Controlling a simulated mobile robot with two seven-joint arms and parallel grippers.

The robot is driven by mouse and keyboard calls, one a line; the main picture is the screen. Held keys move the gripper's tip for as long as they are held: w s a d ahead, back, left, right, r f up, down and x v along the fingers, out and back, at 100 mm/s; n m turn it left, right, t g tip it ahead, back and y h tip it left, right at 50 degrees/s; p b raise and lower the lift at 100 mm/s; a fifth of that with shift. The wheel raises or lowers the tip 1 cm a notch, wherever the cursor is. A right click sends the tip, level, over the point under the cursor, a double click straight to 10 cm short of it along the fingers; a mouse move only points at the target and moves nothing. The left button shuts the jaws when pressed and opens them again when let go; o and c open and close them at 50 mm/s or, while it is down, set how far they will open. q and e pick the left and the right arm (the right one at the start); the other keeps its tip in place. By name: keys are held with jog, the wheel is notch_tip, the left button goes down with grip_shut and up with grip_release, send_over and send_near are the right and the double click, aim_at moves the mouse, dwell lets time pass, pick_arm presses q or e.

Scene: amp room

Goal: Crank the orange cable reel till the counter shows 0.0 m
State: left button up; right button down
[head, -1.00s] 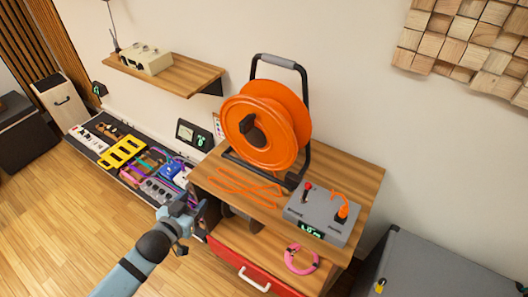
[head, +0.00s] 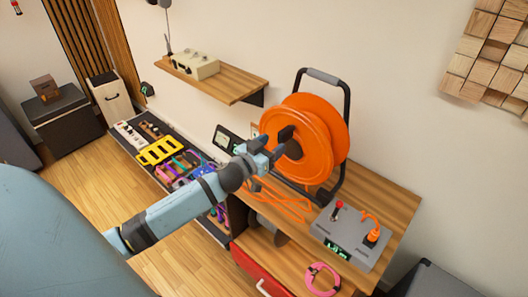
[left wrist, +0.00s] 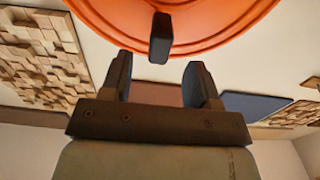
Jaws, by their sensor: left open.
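The orange cable reel (head: 320,125) stands upright in its black frame on the wooden cabinet top. Its black crank handle (head: 287,134) sticks out from the face; in the left wrist view the handle (left wrist: 160,40) lies just beyond my fingertips, lined up with the gap between them. My left gripper (head: 268,152) is open and empty in front of the reel; its two fingers (left wrist: 160,76) are apart. The grey counter box (head: 350,232) has a small green display (head: 337,249), too small to read surely. Loose orange cable (head: 280,205) lies beside the reel. My right gripper is not seen.
A pink cable coil (head: 322,279) lies on the lower shelf above a red drawer (head: 258,268). A pedal board (head: 165,150) lies to the left, and a wall shelf (head: 225,85) holds a cream box (head: 195,66).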

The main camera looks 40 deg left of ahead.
aim_at(279, 139)
pick_arm(q)
jog(key=shift+w+d, duration=0.15)
jog(key=shift+w, duration=1.45)
jog(key=shift+w+d, duration=0.1)
jog(key=shift+w, duration=1.5)
jog(key=shift+c, duration=0.2)
grip_shut()
